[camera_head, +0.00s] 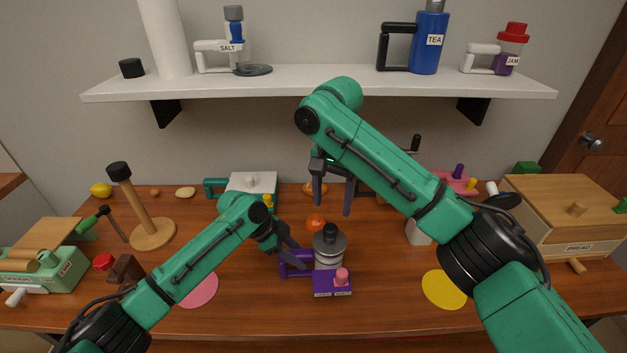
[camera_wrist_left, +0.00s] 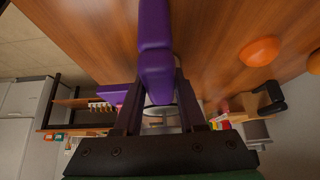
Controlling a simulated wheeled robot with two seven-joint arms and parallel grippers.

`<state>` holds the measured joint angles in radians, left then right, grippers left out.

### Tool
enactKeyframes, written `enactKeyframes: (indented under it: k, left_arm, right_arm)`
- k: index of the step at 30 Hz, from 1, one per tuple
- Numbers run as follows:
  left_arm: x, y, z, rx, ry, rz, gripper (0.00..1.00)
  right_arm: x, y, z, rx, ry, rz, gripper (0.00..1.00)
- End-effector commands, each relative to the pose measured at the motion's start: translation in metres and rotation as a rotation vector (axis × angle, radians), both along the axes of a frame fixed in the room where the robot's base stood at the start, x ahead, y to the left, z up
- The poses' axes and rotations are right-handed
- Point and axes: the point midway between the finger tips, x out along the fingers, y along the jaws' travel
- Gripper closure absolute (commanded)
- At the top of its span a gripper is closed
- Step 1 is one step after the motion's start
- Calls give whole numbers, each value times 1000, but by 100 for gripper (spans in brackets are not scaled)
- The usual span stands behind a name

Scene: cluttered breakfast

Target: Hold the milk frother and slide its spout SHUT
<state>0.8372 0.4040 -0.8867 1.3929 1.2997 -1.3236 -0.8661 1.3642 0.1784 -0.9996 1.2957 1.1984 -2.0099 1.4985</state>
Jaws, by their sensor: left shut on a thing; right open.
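The milk frother (camera_head: 330,247) stands on the table at the middle front. It has a grey cylinder with a black knob on top, a purple handle on its left, and a purple front block with small labels and a pink knob (camera_head: 341,275). Whether the spout is open or shut is too small to tell. My left gripper (camera_head: 291,258) is shut on the purple handle; in the left wrist view the handle (camera_wrist_left: 154,40) runs between the fingers. My right gripper (camera_head: 332,197) is open and empty, above and behind the frother.
An orange round thing (camera_head: 315,223) lies just behind the frother. A pink disc (camera_head: 200,291) lies to the left, a yellow disc (camera_head: 444,289) to the right. A bread box (camera_head: 565,205) stands far right. A shelf (camera_head: 320,80) spans the wall above.

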Motion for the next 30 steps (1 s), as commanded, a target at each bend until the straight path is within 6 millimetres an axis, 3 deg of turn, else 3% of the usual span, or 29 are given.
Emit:
enactKeyframes:
  k: [8,9,11,20,30]
  left_arm:
    - [0,0,0,0,-1,1,100]
    - [0,0,0,0,-1,1,45]
    - [0,0,0,0,-1,1,25]
    - [0,1,1,0,-1,1,25]
    - [0,18,26,0,-2,1,25]
  right_arm:
    - [0,0,0,0,0,0,30]
    - [0,0,0,0,0,0,30]
    - [0,0,0,0,0,0,30]
    - [0,0,0,0,0,0,30]
    - [0,0,0,0,0,0,30]
